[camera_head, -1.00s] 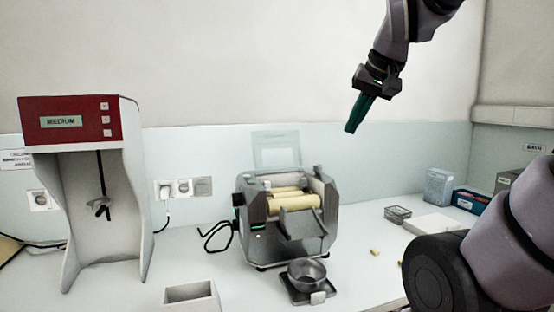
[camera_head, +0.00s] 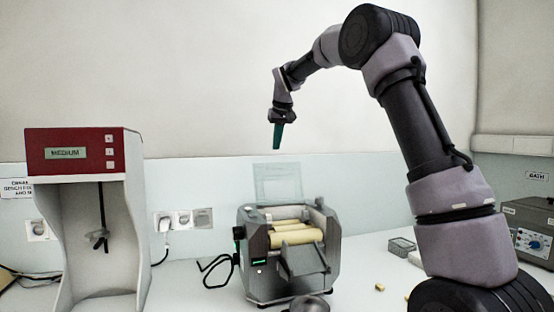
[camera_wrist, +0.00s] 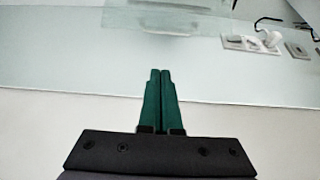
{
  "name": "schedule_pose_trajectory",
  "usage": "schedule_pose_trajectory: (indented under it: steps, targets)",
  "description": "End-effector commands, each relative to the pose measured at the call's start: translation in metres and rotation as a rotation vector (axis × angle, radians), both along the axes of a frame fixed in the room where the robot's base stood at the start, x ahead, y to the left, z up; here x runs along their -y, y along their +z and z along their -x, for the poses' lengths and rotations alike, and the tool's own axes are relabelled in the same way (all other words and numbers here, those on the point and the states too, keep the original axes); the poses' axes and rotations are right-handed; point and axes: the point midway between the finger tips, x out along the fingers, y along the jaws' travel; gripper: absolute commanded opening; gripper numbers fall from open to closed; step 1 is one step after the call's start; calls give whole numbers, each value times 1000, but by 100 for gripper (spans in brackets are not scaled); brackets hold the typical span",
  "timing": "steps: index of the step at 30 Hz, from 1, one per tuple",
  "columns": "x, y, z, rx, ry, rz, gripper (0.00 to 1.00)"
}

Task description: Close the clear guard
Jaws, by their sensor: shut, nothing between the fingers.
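The clear guard (camera_head: 279,183) stands raised and upright at the back of the grey mill (camera_head: 285,285), above its cream rollers (camera_head: 297,235), leaving them uncovered. In the wrist view a see-through panel (camera_wrist: 165,18), which looks like the guard, shows at the top edge, beyond the fingertips. My gripper (camera_head: 277,148) points down with its green fingers closed and empty. In the head view it is just above the guard's top edge, apart from it; the depth between them is hard to judge. Its fingers also show in the wrist view (camera_wrist: 160,72).
A red-topped mixer (camera_head: 75,150) stands left on the bench. Wall sockets (camera_head: 183,220) and a black cable (camera_head: 215,263) are between it and the mill. A metal bowl (camera_head: 310,303) is in front of the mill. A grey control box (camera_head: 530,235) is at the right.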

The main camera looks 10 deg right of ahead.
Motion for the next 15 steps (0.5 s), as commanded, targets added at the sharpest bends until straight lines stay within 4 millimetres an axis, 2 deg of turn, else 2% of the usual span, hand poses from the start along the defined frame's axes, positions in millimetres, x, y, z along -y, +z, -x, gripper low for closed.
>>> schedule_pose_trajectory:
  steps: [5, 15]
  targets:
    - [-2, -22, -10, -3, 0, 1, 0]
    - [-7, -82, -42, -3, -1, 0, 0]
